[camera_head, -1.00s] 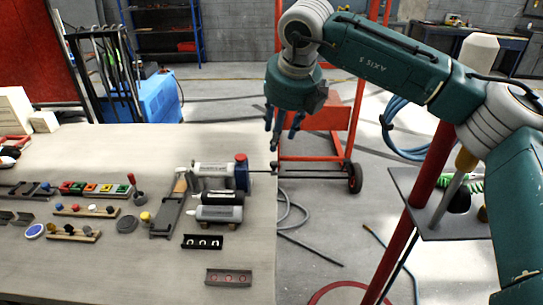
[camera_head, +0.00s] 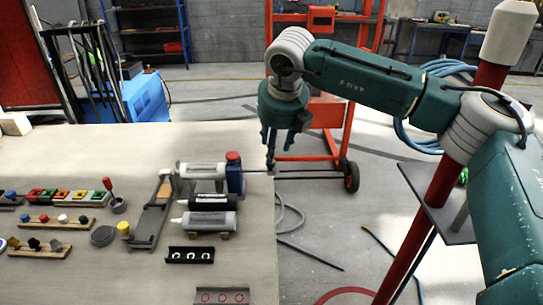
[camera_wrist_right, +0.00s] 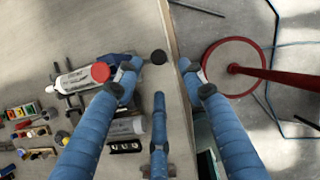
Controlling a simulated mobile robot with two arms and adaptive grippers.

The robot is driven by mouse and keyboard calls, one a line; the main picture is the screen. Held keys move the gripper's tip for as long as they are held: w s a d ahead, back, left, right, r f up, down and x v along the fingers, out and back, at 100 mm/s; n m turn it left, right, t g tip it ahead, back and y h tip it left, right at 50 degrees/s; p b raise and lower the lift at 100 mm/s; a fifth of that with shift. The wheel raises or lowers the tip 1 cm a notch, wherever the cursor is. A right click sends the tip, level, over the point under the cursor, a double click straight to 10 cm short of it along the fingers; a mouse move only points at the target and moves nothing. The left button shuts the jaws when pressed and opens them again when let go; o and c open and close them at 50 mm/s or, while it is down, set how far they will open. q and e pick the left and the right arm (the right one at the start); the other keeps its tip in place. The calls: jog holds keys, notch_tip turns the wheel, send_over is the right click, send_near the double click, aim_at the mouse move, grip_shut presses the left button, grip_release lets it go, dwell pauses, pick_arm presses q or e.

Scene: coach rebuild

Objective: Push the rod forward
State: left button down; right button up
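A thin dark rod (camera_head: 257,171) sticks out to the right from a device with a white tube (camera_head: 203,170) and a red round top (camera_head: 232,156), at the table's right edge. In the right wrist view a black disc (camera_wrist_right: 158,57), which looks like the rod's end, lies between and beyond my blue fingertips. My right gripper (camera_head: 271,160) points down at the table edge, by the rod's outer end. Its fingers are spread with nothing between them in the right wrist view (camera_wrist_right: 158,74). I cannot tell whether a finger touches the rod. My left gripper is not in view.
Dark and grey tubes (camera_head: 208,220) lie just in front of the device. A grey tool frame (camera_head: 152,215) and small parts lie to the left. Beyond the table edge is floor, with a red cart (camera_head: 326,135) and a red pole (camera_head: 452,165).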

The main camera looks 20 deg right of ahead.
jog(key=p+x, duration=0.1)
jog(key=x, duration=0.5)
jog(key=shift+w+f, duration=0.1)
jog(key=shift+f, duration=0.05)
jog(key=shift+c, duration=0.5)
grip_shut()
